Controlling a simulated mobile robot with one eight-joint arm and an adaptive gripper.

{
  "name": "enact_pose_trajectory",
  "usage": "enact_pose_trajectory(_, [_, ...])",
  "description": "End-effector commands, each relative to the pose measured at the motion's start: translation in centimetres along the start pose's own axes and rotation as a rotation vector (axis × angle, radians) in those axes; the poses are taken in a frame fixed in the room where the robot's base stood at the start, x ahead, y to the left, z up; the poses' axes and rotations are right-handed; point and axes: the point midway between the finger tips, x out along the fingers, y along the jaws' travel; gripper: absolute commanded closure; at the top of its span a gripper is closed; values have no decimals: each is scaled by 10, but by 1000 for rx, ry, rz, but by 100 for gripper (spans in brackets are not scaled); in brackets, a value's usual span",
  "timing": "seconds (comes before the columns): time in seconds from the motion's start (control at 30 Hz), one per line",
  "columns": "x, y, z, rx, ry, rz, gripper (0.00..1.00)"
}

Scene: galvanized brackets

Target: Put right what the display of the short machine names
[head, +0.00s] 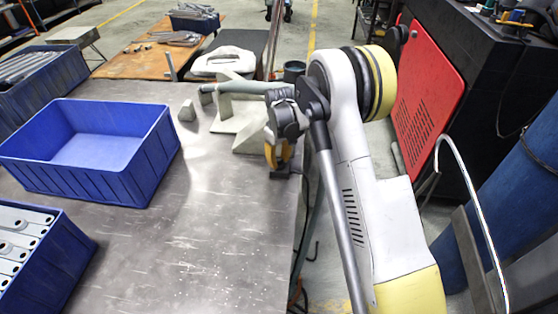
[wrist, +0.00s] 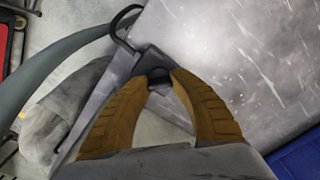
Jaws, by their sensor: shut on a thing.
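My gripper (head: 281,162) is at the right edge of the grey metal table (head: 215,235), low over its top. In the wrist view its two orange-brown fingers (wrist: 158,80) close on a small dark grey piece (wrist: 150,60). A black hook-shaped part (wrist: 122,22) shows beside that piece; I cannot tell whether they are joined. In the head view the piece is mostly hidden by the fingers. I cannot make out a machine display in either view.
An empty blue bin (head: 125,178) stands on the table. Another blue bin (head: 68,262) holds galvanized brackets. A pale angular stand (head: 232,125) and grey-green hose are close to my gripper. A black machine with a red panel (head: 425,85) stands right. The table's front middle is clear.

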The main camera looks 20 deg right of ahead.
Motion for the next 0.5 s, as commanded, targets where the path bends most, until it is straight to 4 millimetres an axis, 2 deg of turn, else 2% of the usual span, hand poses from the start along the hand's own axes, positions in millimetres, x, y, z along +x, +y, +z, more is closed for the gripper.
enact_pose_trajectory(0.5, [0,0,0,484,0,0,100])
